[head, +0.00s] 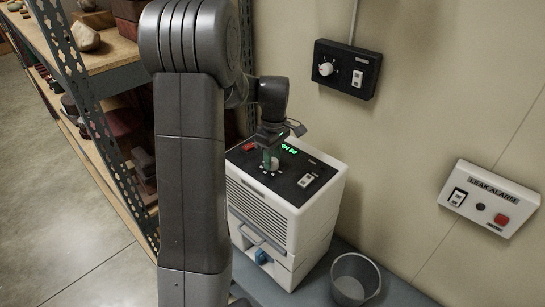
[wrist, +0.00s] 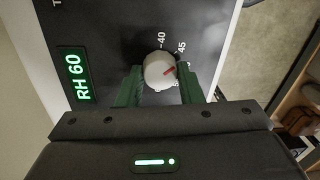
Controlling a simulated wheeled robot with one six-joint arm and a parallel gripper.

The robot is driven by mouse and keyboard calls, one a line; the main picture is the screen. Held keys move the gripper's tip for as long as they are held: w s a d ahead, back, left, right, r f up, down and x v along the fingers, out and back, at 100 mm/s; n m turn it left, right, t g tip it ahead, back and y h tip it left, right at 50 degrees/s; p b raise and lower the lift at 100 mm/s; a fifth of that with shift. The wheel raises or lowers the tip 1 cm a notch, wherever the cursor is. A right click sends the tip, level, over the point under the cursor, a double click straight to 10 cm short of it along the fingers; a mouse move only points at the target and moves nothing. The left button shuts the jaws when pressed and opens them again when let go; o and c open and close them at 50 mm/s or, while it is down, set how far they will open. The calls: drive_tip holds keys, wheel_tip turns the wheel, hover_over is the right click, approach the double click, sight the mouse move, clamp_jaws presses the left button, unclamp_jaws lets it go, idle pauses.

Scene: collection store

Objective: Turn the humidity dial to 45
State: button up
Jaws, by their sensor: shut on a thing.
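The humidity dial is a round white knob with a red pointer mark, seen in the wrist view (wrist: 158,71) between my green fingers. My gripper (wrist: 159,84) is shut on it, one finger on each side. The red mark points to the right and slightly up, below the printed 45 (wrist: 181,48); the 40 is printed further left. Other scale numbers are hidden by the right finger. The green display (wrist: 76,76) reads RH 60. In the head view my gripper (head: 271,157) reaches down onto the dark top panel of the white humidifier unit (head: 262,211).
A rocker switch (head: 306,180) and a red part (head: 248,146) are on the same panel. A black wall box (head: 346,69) has another white knob. A leak alarm panel (head: 489,198) is on the wall. A grey bin (head: 355,280) stands right of the unit, shelving (head: 105,75) left.

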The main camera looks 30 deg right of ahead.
sight(274, 158)
drive_tip(key=shift+r+n, duration=0.1)
drive_tip(key=shift+n, duration=0.2)
drive_tip(key=o, duration=1)
drive_tip(key=r, duration=1.3)
drive_tip(key=shift+w+d+r+b, duration=0.15)
drive_tip(key=shift+d+r+b, duration=0.2)
drive_tip(key=f, duration=1.4)
drive_tip(key=shift+a+p, duration=0.3)
drive_tip(key=shift+a, duration=0.05)
drive_tip(key=shift+r, duration=0.1)
